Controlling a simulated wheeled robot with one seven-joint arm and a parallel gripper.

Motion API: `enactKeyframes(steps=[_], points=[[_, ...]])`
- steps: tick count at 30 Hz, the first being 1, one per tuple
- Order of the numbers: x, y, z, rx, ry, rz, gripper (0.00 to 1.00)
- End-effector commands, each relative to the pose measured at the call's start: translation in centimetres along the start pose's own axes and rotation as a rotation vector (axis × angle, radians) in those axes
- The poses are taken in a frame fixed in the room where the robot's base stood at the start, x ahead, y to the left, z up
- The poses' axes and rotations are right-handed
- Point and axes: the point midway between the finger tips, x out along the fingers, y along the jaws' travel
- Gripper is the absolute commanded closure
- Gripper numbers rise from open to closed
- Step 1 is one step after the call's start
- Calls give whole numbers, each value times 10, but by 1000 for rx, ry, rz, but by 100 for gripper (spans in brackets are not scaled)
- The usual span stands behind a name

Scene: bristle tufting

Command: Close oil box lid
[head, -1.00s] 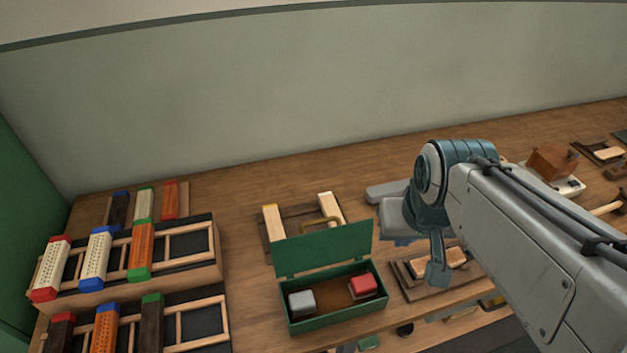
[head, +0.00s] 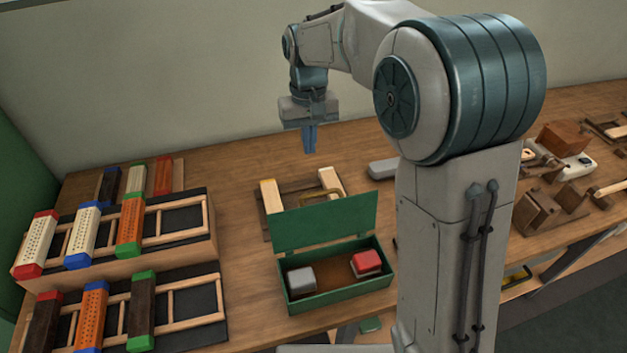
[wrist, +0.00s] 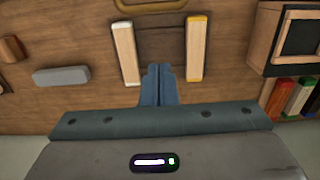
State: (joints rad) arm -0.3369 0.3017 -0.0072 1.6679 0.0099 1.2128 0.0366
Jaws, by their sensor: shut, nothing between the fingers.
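The green oil box (head: 340,293) stands on the bench in the head view. Its green lid (head: 325,222) is open and stands up along the box's far side. Inside are a grey block (head: 301,281) at the left and a red-topped block (head: 366,263) at the right. My gripper (head: 310,150) is shut and empty, raised above the bench behind the lid. In the wrist view its closed fingers (wrist: 158,72) point between two pale wooden bars, and the oil box does not show there.
A wooden holder with two pale bars (head: 271,196) and a brass handle (head: 322,199) lies right behind the lid. Racks with coloured brush blocks (head: 130,225) fill the left. A grey block (head: 383,170) lies behind the box, and wooden tools (head: 540,210) stand at the right.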

Motion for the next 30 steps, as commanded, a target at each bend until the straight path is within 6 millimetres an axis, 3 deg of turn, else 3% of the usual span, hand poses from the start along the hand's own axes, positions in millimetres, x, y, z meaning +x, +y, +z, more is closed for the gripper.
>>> enactKeyframes(steps=[7, 18, 24, 30], points=[[26, -2, -2, -3, -8, 1, 100], [104, -2, -1, -4, -9, 1, 100], [90, -2, 25, -4, -3, 1, 100], [88, -1, 35, -3, -3, 0, 100]])
